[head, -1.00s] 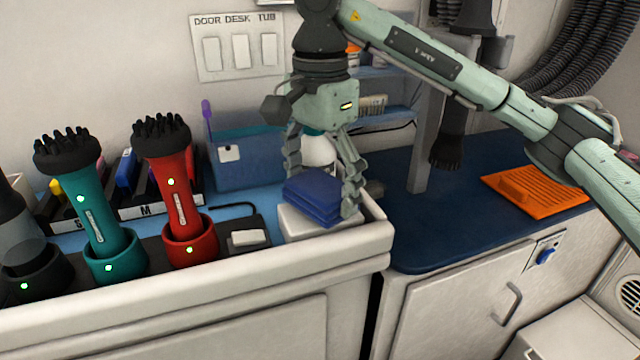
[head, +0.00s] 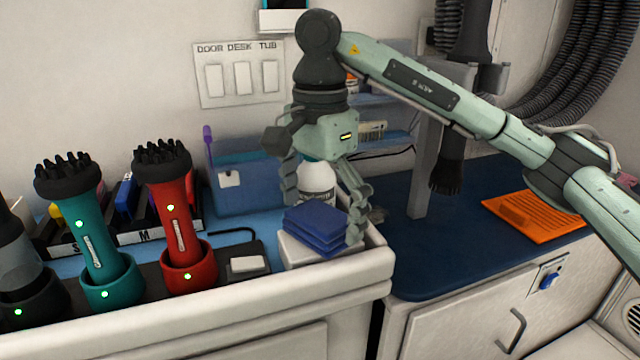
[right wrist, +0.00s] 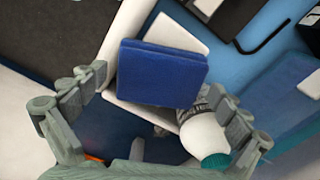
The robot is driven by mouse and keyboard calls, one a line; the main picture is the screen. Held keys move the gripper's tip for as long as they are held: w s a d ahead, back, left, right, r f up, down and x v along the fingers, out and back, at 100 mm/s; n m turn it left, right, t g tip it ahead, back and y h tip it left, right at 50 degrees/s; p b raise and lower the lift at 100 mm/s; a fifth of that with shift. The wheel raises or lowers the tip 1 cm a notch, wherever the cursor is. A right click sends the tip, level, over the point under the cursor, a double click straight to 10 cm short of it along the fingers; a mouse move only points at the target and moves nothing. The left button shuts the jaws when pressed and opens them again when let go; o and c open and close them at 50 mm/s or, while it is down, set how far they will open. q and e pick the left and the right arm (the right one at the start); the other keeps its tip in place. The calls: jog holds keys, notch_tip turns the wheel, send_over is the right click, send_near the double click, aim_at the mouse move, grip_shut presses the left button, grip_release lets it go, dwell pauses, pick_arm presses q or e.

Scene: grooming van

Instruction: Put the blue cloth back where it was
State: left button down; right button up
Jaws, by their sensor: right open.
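The blue cloth (head: 316,229) is a folded stack lying on a white block (head: 298,254) at the right end of the white counter. In the right wrist view the blue cloth (right wrist: 162,75) lies a little askew over the white block (right wrist: 177,35), between and beyond the fingertips. My right gripper (head: 322,212) is open, its fingers pointing down on either side of the cloth. Whether the right finger touches the cloth in the head view is unclear. My left gripper is not in view.
A white bottle with a teal cap (head: 317,184) stands close behind the cloth. A blue bin (head: 262,190) is behind to the left. Red (head: 173,205) and teal (head: 97,225) brush tools stand in holders left. The dark blue counter (head: 440,240) at right has free room.

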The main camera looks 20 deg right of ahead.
aim_at(319, 216)
jog(key=shift+r+p, duration=0.3)
jog(key=shift+r, duration=0.2)
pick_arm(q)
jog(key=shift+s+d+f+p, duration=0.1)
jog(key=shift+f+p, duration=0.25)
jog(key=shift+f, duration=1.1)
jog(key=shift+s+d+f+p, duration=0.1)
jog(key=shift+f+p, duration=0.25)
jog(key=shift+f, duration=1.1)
pick_arm(e)
notch_tip(319, 216, up, 12)
jog(key=shift+f, duration=0.15)
jog(key=shift+a, duration=0.1)
